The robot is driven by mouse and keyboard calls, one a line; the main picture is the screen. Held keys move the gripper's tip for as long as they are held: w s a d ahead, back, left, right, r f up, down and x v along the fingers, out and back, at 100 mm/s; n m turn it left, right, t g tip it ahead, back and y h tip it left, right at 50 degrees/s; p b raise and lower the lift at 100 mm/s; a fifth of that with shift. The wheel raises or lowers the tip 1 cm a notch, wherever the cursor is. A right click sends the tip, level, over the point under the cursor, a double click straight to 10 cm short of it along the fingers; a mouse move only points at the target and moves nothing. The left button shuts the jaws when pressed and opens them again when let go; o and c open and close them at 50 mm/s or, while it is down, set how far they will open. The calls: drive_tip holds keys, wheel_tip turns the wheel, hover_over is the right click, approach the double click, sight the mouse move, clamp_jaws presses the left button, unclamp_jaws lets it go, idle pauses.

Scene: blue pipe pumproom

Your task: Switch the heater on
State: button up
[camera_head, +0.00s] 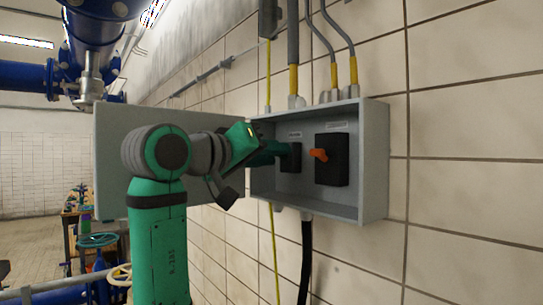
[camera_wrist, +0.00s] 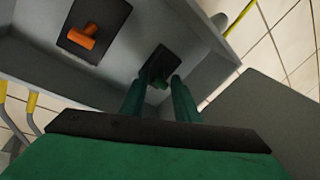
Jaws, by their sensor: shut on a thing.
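A grey wall box (camera_head: 374,150) stands open and holds two switches. The right switch (camera_head: 331,170) is a black plate with an orange handle (camera_head: 318,155); the handle also shows in the wrist view (camera_wrist: 82,38). The left switch (camera_head: 291,159) is a smaller-looking black plate, also in the wrist view (camera_wrist: 163,60). My gripper (camera_head: 284,150) reaches into the box from the left and is shut on the left switch's knob (camera_wrist: 160,80), which looks dark green between the fingertips. The fingers partly hide it. Small labels above both switches are unreadable.
The box's grey door (camera_head: 112,150) is swung open to the left, behind my arm. Conduits with yellow ends (camera_head: 294,78) enter the top, and a black cable (camera_head: 306,260) leaves below. Blue pipes (camera_head: 25,76) and a workbench (camera_head: 70,215) stand farther left.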

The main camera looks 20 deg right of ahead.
drive_tip(key=shift+r+y, duration=0.2)
drive_tip(key=shift+y, duration=0.4)
drive_tip(key=o, duration=1)
drive_tip(key=shift+w, duration=0.1)
drive_tip(key=shift+a, duration=0.1)
drive_tip(key=v, duration=1)
drive_tip(key=shift+a+g, duration=0.35)
drive_tip(key=shift+g, duration=0.05)
